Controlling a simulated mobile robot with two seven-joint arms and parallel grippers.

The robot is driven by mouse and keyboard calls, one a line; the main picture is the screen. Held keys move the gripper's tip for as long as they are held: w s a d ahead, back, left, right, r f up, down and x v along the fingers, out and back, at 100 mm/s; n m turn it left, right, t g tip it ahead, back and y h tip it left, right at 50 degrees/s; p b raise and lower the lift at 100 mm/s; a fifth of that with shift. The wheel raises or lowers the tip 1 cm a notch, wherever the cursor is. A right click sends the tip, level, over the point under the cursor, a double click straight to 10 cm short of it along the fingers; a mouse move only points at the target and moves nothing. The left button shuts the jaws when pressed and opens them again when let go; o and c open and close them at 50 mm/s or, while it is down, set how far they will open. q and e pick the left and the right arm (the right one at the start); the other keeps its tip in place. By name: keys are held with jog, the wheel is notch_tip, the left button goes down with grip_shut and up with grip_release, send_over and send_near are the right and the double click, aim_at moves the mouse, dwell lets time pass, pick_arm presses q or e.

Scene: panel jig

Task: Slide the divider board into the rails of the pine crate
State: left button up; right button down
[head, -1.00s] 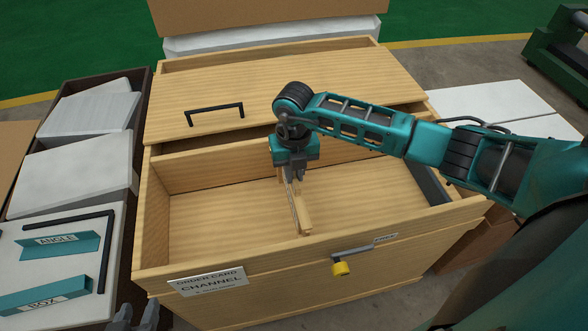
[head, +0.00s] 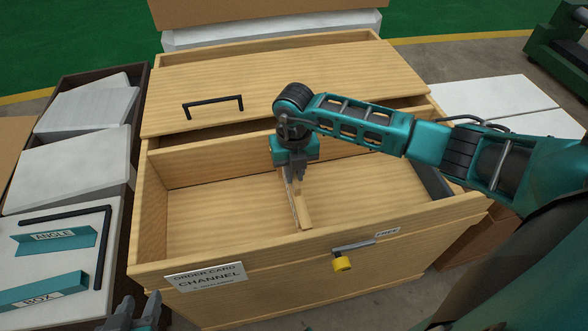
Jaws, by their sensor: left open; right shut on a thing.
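The pine crate (head: 152,215) is in the middle of the head view, with its front compartment open. The divider board (head: 303,212) is a narrow strip of pale wood seen almost edge-on inside it, running from below my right gripper towards the front wall. My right gripper (head: 293,174) is shut on its far upper part, pointing down. I cannot make out the rails or tell whether the board sits in them. My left gripper (head: 135,313) is open and empty at the bottom edge, left of the crate's front corner.
A lid with a black handle (head: 213,106) covers the crate's rear. At left, a pale panel holds teal ANGLE (head: 62,238) and BOX (head: 42,292) pieces.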

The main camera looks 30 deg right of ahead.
pick_arm(q)
jog(key=shift+w+d+f+b, duration=0.15)
jog(key=shift+f+b, duration=0.1)
jog(key=shift+b, duration=0.15)
pick_arm(e)
jog(key=shift+f, duration=0.55)
pick_arm(q)
jog(key=shift+r, duration=0.15)
pick_arm(e)
jog(key=c, duration=1.1)
grip_release()
jog(key=shift+o, duration=0.2)
pick_arm(q)
jog(key=shift+s+a+r+p, duration=0.2)
jog(key=shift+s+a+p, duration=0.25)
jog(key=shift+p, duration=0.65)
pick_arm(e)
notch_tip(320, 180, up, 13)
pick_arm(q)
jog(key=shift+w+r, duration=0.1)
jog(key=shift+w, duration=0.1)
pick_arm(e)
jog(key=shift+s, duration=0.1)
